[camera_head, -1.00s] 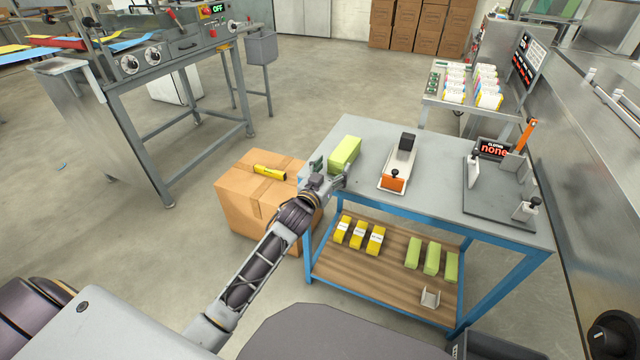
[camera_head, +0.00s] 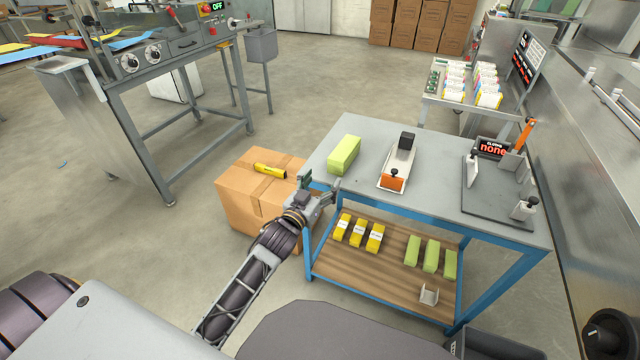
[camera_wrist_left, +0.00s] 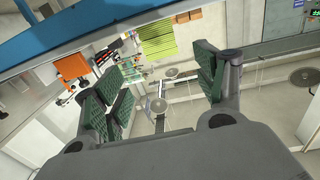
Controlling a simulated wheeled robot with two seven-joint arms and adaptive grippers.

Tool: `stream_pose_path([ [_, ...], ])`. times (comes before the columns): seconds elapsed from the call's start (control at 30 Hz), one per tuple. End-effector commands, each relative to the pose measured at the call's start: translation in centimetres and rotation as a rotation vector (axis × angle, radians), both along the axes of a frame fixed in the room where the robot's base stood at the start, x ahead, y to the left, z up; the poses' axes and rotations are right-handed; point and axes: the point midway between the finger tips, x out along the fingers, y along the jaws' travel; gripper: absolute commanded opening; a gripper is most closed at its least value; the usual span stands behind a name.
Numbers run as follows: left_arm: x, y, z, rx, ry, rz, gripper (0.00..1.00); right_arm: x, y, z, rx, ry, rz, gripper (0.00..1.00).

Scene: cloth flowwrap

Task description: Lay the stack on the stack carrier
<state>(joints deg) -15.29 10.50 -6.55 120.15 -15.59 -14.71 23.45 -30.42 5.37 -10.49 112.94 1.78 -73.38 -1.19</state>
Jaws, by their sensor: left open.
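A light green block-shaped stack (camera_head: 344,154) lies on the grey top of the blue-framed table, near its left end. To its right stands a white tray-like holder (camera_head: 402,160) with an orange front block and a black block at its back; it looks like the stack carrier. My left gripper (camera_head: 320,187) is open and empty at the table's front left corner, in front of the stack and apart from it. In the left wrist view its green-padded fingers (camera_wrist_left: 162,88) are spread with nothing between them. My right gripper is not in view.
A dark plate fixture (camera_head: 497,202) with small clamps sits at the table's right. The lower wooden shelf (camera_head: 385,262) holds yellow packs and green blocks. A cardboard box (camera_head: 240,195) with a yellow tool on it stands left of the table. The tabletop between carrier and fixture is clear.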

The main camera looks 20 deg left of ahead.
Motion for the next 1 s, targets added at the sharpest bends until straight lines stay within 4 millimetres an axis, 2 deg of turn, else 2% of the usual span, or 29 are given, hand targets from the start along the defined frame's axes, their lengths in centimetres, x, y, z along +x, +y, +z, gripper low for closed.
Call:
stream_pose_path([
  [0.27,-0.5,0.1,0.0,0.000,0.000,0.000,0.71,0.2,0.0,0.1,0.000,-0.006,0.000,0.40],
  [0.73,-0.5,0.1,-0.1,0.000,0.004,0.001,0.71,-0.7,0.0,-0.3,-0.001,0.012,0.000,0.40],
  [0.87,-0.7,0.1,-1.4,0.003,0.043,0.009,0.71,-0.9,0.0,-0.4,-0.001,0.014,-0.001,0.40],
  [1.0,-1.4,0.3,-4.7,0.015,0.145,0.029,0.71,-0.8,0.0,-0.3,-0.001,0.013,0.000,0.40],
])
